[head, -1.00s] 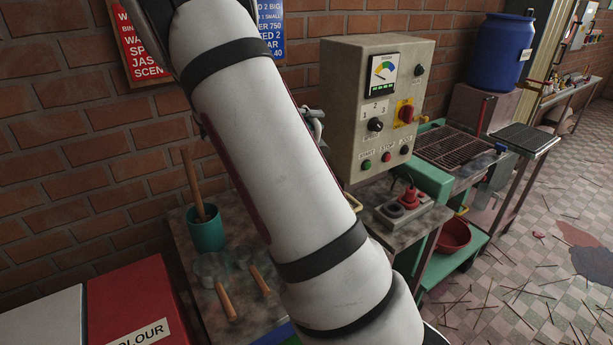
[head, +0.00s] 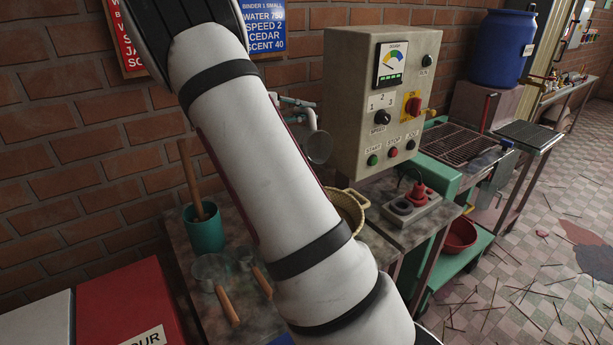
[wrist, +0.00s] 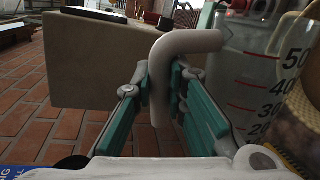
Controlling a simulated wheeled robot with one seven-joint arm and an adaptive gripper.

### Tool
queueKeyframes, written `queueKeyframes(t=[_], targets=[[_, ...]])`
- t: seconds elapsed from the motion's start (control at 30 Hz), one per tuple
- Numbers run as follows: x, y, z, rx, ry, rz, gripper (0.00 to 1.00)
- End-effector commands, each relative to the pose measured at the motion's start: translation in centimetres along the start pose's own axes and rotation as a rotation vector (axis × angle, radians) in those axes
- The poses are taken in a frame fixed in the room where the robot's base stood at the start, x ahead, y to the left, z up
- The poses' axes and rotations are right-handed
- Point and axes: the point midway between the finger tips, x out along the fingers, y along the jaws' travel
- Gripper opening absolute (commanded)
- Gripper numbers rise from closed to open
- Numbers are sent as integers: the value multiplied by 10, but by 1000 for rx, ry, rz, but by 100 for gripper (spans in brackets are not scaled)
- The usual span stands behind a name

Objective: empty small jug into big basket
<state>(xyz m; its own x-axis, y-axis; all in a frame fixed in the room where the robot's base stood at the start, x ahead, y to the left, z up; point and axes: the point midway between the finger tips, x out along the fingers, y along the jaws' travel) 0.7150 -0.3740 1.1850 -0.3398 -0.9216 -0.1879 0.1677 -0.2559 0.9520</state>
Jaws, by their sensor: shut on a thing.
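The small jug (wrist: 245,85) is clear grey with red level marks, at the right of the wrist view. My gripper (wrist: 160,80), with teal fingers, is shut on its pale bent handle. In the head view the jug's round grey end (head: 318,148) shows beside the control box, above the worktop, so it looks tilted. I cannot tell what is inside it. The big basket (head: 350,207), yellow wicker, stands on the worktop below, partly hidden by my arm. Its woven side also shows at the right edge of the wrist view (wrist: 300,105), close to the jug.
The control box (head: 382,105) stands right of the jug. A teal cup (head: 203,232) with a wooden stick and two wooden-handled scoops (head: 228,305) are left of my arm. A red plug and socket block (head: 415,203) lies right of the basket. Brick wall lies behind.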

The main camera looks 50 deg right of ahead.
Motion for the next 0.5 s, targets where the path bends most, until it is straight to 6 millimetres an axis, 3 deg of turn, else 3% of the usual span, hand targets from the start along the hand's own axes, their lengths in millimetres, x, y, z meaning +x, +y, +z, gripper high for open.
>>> queueKeyframes(t=[0.5], targets=[[15, -77, -45, -672, -135, 0, 0]])
